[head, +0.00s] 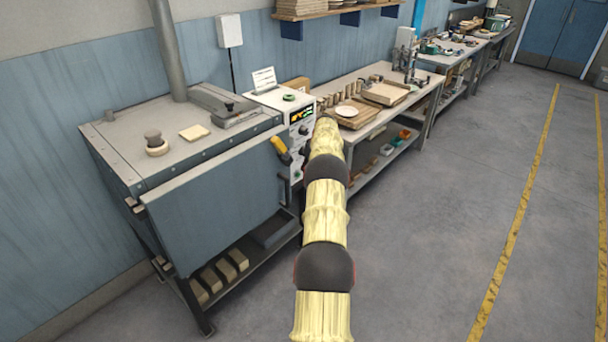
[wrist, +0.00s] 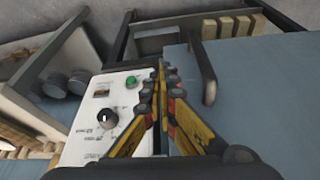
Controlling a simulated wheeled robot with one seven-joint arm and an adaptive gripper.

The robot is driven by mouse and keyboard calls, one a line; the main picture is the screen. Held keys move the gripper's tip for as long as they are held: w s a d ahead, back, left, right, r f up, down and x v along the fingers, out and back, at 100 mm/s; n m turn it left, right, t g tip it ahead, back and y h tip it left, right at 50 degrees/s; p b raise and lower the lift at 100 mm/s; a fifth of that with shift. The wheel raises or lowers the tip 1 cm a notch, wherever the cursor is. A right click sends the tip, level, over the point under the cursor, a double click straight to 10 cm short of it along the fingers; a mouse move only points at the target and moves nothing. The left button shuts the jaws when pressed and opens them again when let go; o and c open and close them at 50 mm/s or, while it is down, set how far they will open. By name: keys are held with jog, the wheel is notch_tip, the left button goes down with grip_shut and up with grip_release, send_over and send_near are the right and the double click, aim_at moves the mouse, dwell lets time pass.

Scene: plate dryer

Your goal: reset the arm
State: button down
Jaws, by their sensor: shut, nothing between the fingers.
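My gripper (wrist: 160,68) shows in the wrist view with its yellow and black fingers together at the tips and nothing between them. It is in front of the machine, between the white control panel (wrist: 112,112) and the black door handle (wrist: 203,68), and looks apart from the handle. In the head view my arm reaches forward from the bottom middle to the control panel (head: 299,122). Small yellow parts that look like my gripper (head: 283,152) show left of the arm's far end, by the upper right edge of the blue door (head: 220,205). The arm hides part of the bench behind.
The dryer top (head: 118,132) carries a small round piece and a flat square. Wooden blocks (head: 222,272) lie on its lower shelf. A workbench (head: 415,84) with wooden trays and a white plate (head: 346,111) stands close right of the panel. The floor (head: 440,230) at right is clear.

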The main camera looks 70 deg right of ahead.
jog(key=shift+v, duration=0.85)
